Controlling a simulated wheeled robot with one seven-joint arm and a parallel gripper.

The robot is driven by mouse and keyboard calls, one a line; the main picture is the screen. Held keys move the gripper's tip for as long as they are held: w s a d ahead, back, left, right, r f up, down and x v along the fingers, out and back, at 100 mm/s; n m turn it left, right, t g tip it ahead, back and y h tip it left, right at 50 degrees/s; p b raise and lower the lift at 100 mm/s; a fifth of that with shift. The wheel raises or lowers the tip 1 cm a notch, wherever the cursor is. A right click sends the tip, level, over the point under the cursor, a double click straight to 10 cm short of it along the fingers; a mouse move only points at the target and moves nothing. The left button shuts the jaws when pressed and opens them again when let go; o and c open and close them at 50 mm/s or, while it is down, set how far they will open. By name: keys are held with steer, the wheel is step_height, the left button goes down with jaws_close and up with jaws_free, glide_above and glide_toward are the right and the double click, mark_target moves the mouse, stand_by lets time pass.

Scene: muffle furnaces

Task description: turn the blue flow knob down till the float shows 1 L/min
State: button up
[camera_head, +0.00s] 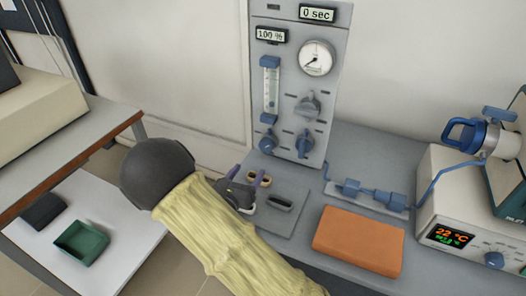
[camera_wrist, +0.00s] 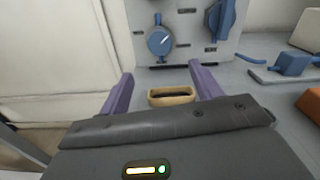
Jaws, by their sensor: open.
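A grey panel (camera_head: 286,40) stands upright at the back of the bench. It carries a clear flow tube (camera_head: 271,88) with blue end caps; the float's height is too small to read. Below the tube is a round blue flow knob (camera_head: 268,144), seen in the wrist view (camera_wrist: 159,42) with a white pointer line slanting up to the right. My gripper (camera_head: 247,174) is open, with its two purple fingers apart in the wrist view (camera_wrist: 161,78). It is empty, in front of and below the knob, not touching it. The knob shows between and beyond the fingers.
A second blue knob (camera_head: 305,145) is to the right on the panel, with a grey knob (camera_head: 307,104) and a dial gauge (camera_head: 317,58) above. An orange block (camera_head: 358,241) and furnace (camera_head: 460,220) are at right.

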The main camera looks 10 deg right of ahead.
mark_target(265, 148)
steer(key=x, duration=1.1)
steer(key=shift+w+d, duration=0.1)
steer(key=shift+w, duration=0.05)
steer(key=c, duration=1)
steer(key=shift+b, duration=0.35)
